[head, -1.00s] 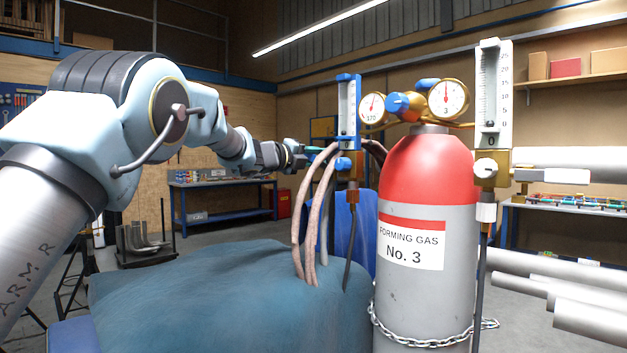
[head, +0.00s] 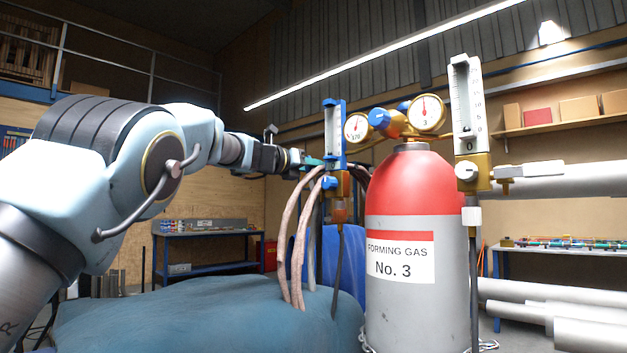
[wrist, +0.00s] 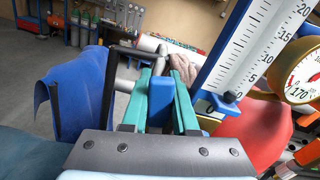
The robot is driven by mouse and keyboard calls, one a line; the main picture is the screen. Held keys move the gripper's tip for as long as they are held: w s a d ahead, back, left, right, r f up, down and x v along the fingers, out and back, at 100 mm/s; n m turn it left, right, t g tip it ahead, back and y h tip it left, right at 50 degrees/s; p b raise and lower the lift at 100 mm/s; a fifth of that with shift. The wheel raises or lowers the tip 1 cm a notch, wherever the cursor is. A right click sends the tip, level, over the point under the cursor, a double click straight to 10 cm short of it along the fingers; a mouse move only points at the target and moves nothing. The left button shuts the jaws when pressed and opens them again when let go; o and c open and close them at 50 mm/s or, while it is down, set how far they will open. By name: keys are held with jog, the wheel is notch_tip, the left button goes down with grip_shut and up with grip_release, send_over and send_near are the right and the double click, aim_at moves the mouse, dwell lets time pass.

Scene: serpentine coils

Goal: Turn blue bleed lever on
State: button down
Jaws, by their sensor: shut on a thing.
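The blue lever (wrist: 161,103) is a short upright bar in the wrist view. My gripper (wrist: 160,85) has its two teal fingers on either side of it, shut on it. In the head view my gripper (head: 313,163) reaches in from the left at the lower part of the blue-framed flow meter (head: 334,125). The lever is hard to make out there behind the fingers. The meter's white scale (wrist: 250,50) stands close to the right of the fingers in the wrist view. A blue knob (head: 329,183) and a brass block (head: 343,184) sit below the meter.
The red and grey gas cylinder (head: 408,200) with two gauges stands to the right. A white flow meter (head: 467,100) with a white lever (head: 535,169) is further right. Pinkish hoses (head: 297,235) hang just below my gripper, over a blue-covered mass (head: 200,315).

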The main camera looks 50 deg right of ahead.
jog(key=shift+s+m+b, duration=0.35)
jog(key=shift+m+b, duration=0.1)
jog(key=shift+m, duration=0.25)
jog(key=c, duration=0.7)
grip_release()
jog(key=shift+s, duration=0.1)
jog(key=shift+r, duration=0.1)
